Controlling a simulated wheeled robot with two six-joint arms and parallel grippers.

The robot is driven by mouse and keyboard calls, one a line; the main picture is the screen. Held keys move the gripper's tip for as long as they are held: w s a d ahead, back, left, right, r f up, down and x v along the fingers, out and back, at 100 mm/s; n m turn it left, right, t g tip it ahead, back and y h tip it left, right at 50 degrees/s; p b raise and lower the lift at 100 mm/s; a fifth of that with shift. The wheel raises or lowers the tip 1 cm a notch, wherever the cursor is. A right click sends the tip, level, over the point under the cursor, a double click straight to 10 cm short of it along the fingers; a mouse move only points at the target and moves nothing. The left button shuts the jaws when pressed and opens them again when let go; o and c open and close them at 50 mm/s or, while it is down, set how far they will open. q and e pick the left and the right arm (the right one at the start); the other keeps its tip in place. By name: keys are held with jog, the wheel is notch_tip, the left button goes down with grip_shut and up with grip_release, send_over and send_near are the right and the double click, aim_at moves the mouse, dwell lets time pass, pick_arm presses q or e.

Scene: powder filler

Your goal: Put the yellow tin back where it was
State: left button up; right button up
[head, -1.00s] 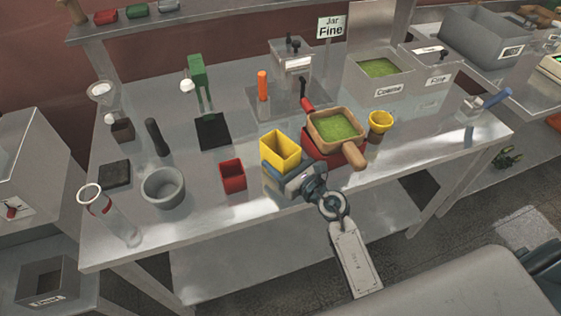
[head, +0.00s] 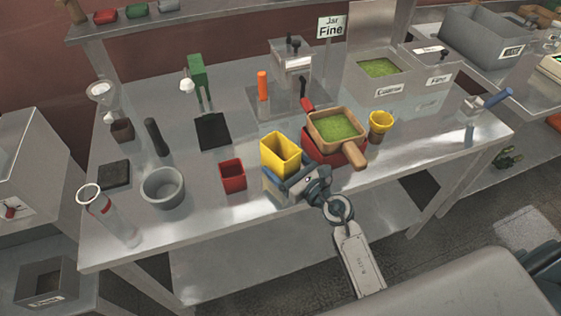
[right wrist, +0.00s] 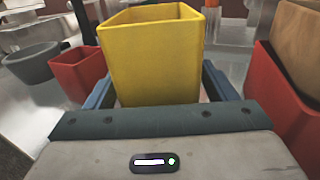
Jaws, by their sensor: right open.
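The yellow tin (head: 281,158) is an open-topped square tin standing upright near the front edge of the table, to the right of a small red tin (head: 232,175). My right gripper (head: 276,181) is open, with its fingers on either side of the yellow tin's lower part. In the right wrist view the yellow tin (right wrist: 152,55) stands between the two blue fingers, and its base is hidden behind the gripper body. Whether the tin touches the table I cannot tell. My left gripper is not in view.
A wooden sieve box (head: 315,122) of green powder with a handle sits on a red container (head: 352,157) close to the right. A yellow funnel cup (head: 380,124) stands further right. Bare table lies behind the tin.

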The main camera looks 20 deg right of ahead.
jog(key=b+v, duration=0.2)
jog(key=v, duration=0.8)
jog(key=shift+f, duration=0.15)
jog(key=shift+s+d+b, duration=0.15)
jog(key=shift+s+b, duration=0.15)
jog(key=shift+s, duration=0.1)
dwell(0.5)
